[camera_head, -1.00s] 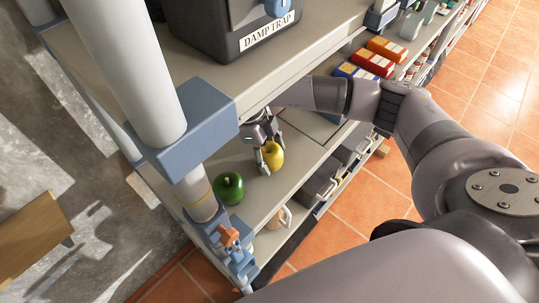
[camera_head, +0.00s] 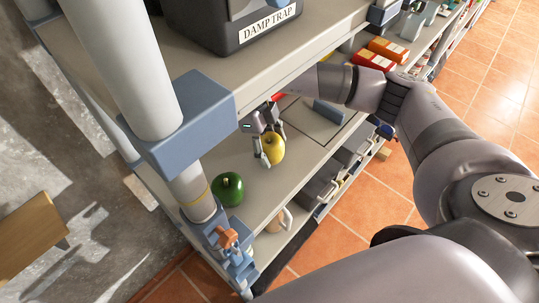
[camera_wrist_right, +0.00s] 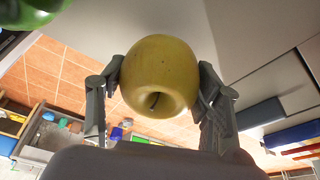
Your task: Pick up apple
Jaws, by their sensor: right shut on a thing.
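A yellow apple (camera_head: 273,152) is between the fingers of my right gripper (camera_head: 270,147), over the middle shelf board in the head view. My right gripper is shut on it. In the wrist view the apple (camera_wrist_right: 160,72) has grey fingers against its left and right sides, with its stem hollow facing the camera. I cannot tell whether its underside touches the shelf. A round green fruit (camera_head: 228,188) rests on the same board, left of and nearer than the yellow apple. My left gripper is not in view.
A shelf post (camera_head: 186,186) stands left of the green fruit. The upper shelf board (camera_head: 310,48), carrying a black damp trap box (camera_head: 230,28), overhangs the right gripper. A mug (camera_head: 275,222) and dark bins (camera_head: 322,188) are on a lower level. Orange-red boxes (camera_head: 388,50) stand farther back.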

